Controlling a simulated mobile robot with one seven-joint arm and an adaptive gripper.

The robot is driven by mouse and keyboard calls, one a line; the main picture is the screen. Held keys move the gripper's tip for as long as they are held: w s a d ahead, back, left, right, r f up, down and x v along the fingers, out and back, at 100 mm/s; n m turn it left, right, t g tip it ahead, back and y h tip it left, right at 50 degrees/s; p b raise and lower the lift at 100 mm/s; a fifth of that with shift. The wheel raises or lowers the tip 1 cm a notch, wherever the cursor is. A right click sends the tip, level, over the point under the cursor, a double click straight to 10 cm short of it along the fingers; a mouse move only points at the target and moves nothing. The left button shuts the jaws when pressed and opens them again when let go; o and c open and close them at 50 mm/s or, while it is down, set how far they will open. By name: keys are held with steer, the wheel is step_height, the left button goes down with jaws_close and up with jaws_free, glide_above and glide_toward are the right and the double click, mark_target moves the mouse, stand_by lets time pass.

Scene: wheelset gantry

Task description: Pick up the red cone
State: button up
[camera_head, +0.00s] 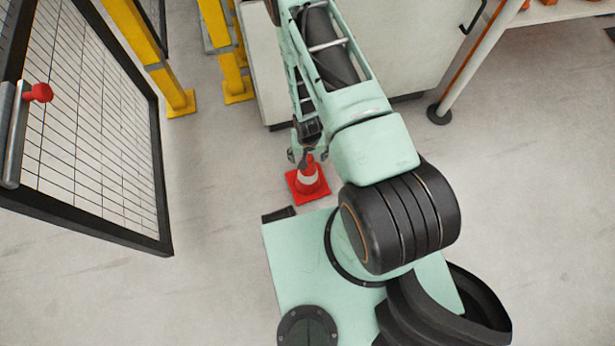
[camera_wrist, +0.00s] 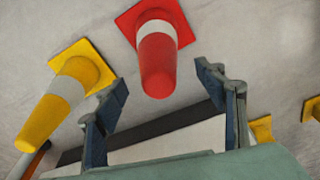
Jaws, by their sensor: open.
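The red cone (camera_head: 309,176) stands on the floor in the head view, a white band around it and a square red base below. My gripper (camera_head: 306,155) is just above it there and hides part of its top. In the wrist view the red cone (camera_wrist: 157,62) is at the top centre, its tip pointing down the picture toward the gap between my fingers. My gripper (camera_wrist: 163,92) is open, one dark finger on each side of that gap. Nothing is held, and whether a finger touches the cone cannot be told.
A yellow cone (camera_wrist: 58,98) with a white band is left of my left finger in the wrist view. In the head view a mesh fence panel (camera_head: 95,110) stands left, with yellow posts (camera_head: 170,75) behind. A pale cabinet (camera_head: 400,50) stands behind my arm. The floor left of the cone is clear.

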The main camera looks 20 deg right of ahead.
steer(key=f+b, duration=0.1)
steer(key=f, duration=0.1)
steer(key=f+b, duration=0.1)
steer(key=f, duration=0.2)
steer(key=shift+w+f, duration=0.2)
steer(key=shift+f, duration=0.1)
jaws_close()
stand_by(0.3)
